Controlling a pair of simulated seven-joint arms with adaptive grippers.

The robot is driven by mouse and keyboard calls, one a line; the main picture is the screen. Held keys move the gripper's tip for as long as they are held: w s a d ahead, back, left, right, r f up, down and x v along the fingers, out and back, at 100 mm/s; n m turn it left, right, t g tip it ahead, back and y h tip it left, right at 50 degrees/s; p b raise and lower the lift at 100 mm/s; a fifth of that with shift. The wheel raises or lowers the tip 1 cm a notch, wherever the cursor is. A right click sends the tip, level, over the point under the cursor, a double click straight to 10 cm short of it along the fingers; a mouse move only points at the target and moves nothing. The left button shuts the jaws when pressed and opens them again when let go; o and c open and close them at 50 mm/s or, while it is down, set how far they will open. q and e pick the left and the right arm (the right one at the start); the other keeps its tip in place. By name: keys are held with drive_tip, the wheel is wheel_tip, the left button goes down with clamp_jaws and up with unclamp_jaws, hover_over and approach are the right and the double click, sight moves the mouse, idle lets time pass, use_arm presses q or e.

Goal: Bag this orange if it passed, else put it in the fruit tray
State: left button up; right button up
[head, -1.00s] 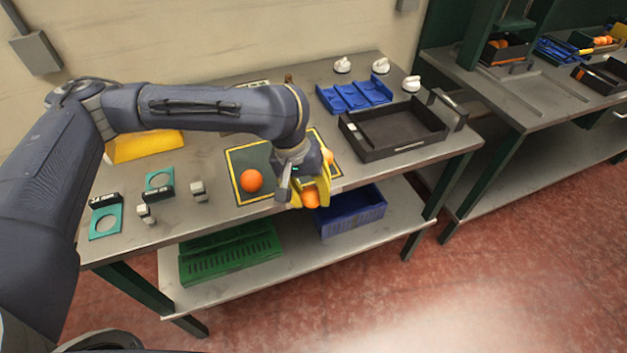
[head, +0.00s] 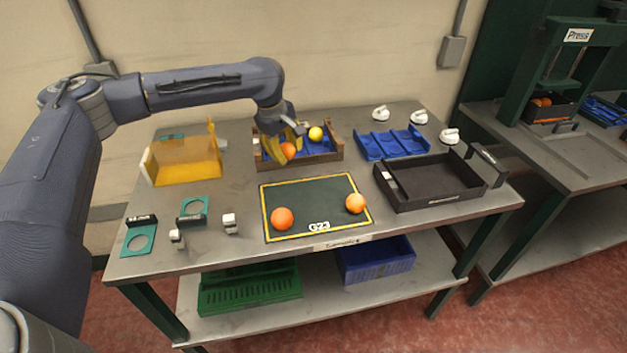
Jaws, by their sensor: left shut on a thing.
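My left gripper (head: 284,147) is shut on an orange (head: 288,150), with yellow fingers around it. It is at the left part of the wooden fruit tray (head: 318,160), which has a blue lining. I cannot tell whether the orange touches the tray's bottom. A yellow fruit (head: 315,133) lies in the tray to the right of the gripper. Two more oranges lie on the dark green mat (head: 318,197) with a yellow border, one at its front left (head: 282,218) and one at its right (head: 355,203). No bag is clearly recognisable. My right gripper is out of view.
An amber see-through holder (head: 187,168) stands at the left back. Teal ring gauges (head: 141,240) and small grey blocks stand at the front left. A blue divided tray (head: 392,145) and a black tray (head: 430,199) are at the right. Green and blue crates sit on the lower shelf.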

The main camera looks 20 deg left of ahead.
use_arm(q)
drive_tip(key=w+a+r+n+y, duration=0.1)
drive_tip(key=w+a+r+n, duration=0.15)
drive_tip(key=a, duration=0.75)
drive_tip(key=w+a+r+n, duration=0.1)
drive_tip(key=a+r+n, duration=0.15)
drive_tip(key=a, duration=0.65)
drive_tip(key=w+a+r+n+y, duration=0.1)
drive_tip(key=a+r+n, duration=0.15)
drive_tip(key=a, duration=0.75)
drive_tip(key=s+a+f+m+g+h, duration=0.1)
drive_tip(key=s+a+f+m+h, duration=0.2)
drive_tip(key=s+a+m, duration=1.05)
drive_tip(key=w+d+f+m, duration=0.1)
drive_tip(key=d+f, duration=0.2)
drive_tip(key=f, duration=0.2)
drive_tip(key=shift+f, duration=0.3)
drive_tip(key=shift+s+a+x, duration=0.1)
drive_tip(key=shift+a+x, duration=0.05)
drive_tip(key=shift+x, duration=0.7)
drive_tip(key=shift+s+a+x, duration=0.1)
drive_tip(key=shift+a+x, duration=0.05)
drive_tip(key=shift+x, duration=0.65)
drive_tip(key=shift+s+a+x, duration=0.1)
drive_tip(key=shift+a+x, duration=0.05)
drive_tip(key=shift+x, duration=0.7)
drive_tip(key=shift+f, duration=0.1)
drive_tip(key=o, duration=1.2)
